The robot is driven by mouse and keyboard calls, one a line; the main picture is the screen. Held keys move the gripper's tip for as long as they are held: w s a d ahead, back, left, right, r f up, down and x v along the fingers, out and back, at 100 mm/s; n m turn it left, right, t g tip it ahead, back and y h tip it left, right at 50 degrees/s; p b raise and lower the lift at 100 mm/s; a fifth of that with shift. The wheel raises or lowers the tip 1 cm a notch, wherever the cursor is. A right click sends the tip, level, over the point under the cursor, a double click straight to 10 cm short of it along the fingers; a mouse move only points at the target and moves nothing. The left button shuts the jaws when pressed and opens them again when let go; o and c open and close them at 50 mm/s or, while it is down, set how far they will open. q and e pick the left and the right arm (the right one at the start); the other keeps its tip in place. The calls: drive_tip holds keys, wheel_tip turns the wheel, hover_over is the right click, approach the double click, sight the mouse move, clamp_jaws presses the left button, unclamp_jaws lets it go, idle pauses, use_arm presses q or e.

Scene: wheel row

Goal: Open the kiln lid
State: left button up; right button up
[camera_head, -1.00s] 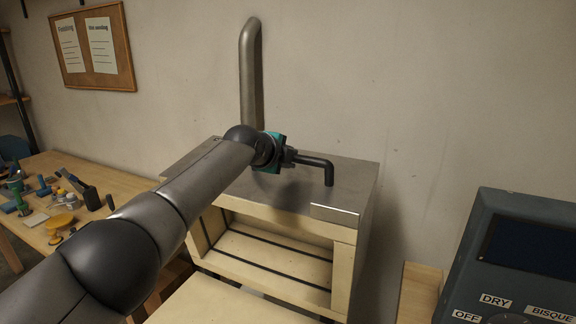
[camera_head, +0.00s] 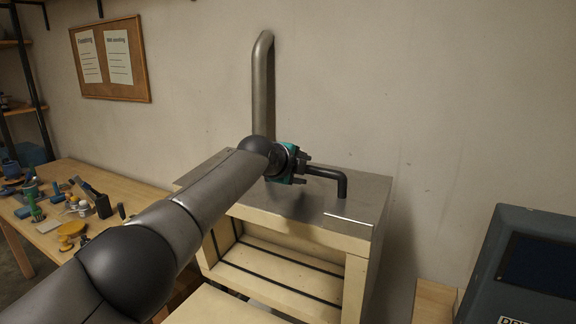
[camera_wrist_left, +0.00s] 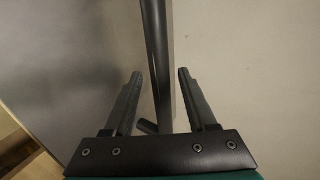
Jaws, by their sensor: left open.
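The kiln has a grey metal lid (camera_head: 290,203) that lies flat on a cream box. A dark bar handle (camera_head: 338,181) stands on the lid, and its right end bends down to the metal. My left gripper (camera_head: 304,167) is over the lid at the left part of the handle and hides that part. In the left wrist view my gripper (camera_wrist_left: 158,90) is open, and the handle bar (camera_wrist_left: 158,50) runs between its two spread fingers without visible contact. I cannot tell how deep the bar sits between them. My right gripper is not in view.
A thick grey pipe (camera_head: 263,85) rises against the wall behind the lid. A blue-grey control box (camera_head: 520,260) stands at the right. A wooden bench (camera_head: 75,210) with small tools is at the left. The wall above the lid is otherwise bare.

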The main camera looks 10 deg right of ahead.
use_arm(q)
drive_tip(key=shift+s+a+r, duration=0.55)
drive_tip(key=shift+s+a, duration=0.15)
drive_tip(key=shift+s, duration=0.2)
drive_tip(key=v, duration=1.2)
drive_tip(key=shift+s+b, duration=0.2)
drive_tip(key=shift+b, duration=0.2)
drive_tip(key=shift+a, duration=0.1)
